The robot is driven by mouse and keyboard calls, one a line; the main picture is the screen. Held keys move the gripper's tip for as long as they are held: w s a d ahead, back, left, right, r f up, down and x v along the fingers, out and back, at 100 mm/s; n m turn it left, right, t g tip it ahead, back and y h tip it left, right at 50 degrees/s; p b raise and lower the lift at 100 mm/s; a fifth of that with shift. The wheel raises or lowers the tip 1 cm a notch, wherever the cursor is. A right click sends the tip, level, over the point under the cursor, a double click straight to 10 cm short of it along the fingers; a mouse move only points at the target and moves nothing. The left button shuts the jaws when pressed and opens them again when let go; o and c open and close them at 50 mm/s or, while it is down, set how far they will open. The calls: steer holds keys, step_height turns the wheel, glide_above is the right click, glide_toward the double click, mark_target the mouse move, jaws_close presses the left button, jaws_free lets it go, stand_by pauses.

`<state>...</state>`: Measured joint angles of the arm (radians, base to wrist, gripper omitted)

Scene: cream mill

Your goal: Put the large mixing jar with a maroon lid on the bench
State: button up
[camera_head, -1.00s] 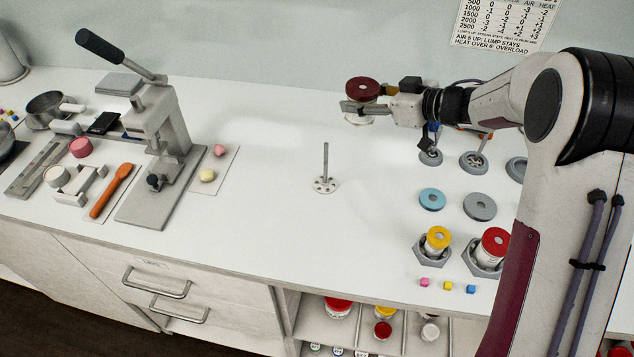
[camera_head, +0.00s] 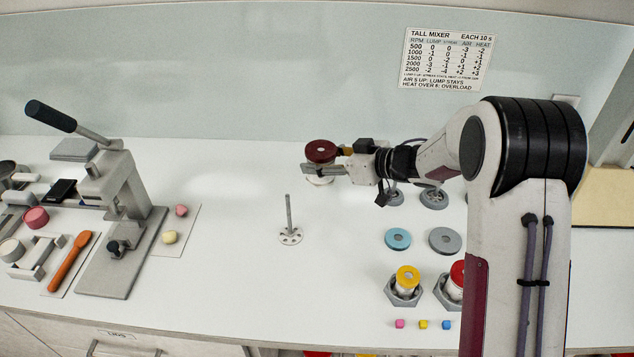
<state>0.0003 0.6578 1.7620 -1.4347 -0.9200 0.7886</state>
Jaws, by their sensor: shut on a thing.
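The large mixing jar with a maroon lid (camera_head: 320,151) is at the upper middle of the bench. My gripper (camera_head: 325,169) is shut around the jar below its lid, coming from the right. The jar's pale base (camera_head: 319,181) shows just under the fingers. The jar looks upright; I cannot tell whether its base touches the white bench (camera_head: 230,240) or hangs just above it.
A metal post on a round foot (camera_head: 290,235) stands in front of the jar. A lever press (camera_head: 120,200) stands at left. A blue ring (camera_head: 398,239), a grey ring (camera_head: 445,240) and a yellow-lidded jar (camera_head: 407,279) are at right. The bench between press and post is clear.

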mark_target(333, 178)
steer(key=shift+f, duration=0.95)
steer(key=shift+f, duration=0.1)
steer(key=shift+f, duration=1.75)
steer(key=shift+f, duration=0.15)
steer(key=o, duration=1.3)
steer(key=shift+s+d+r, duration=0.25)
steer(key=shift+d+r, duration=0.15)
steer(key=shift+d, duration=0.15)
steer(key=v, duration=1)
steer(key=shift+s+d, duration=0.25)
steer(key=shift+d, duration=0.05)
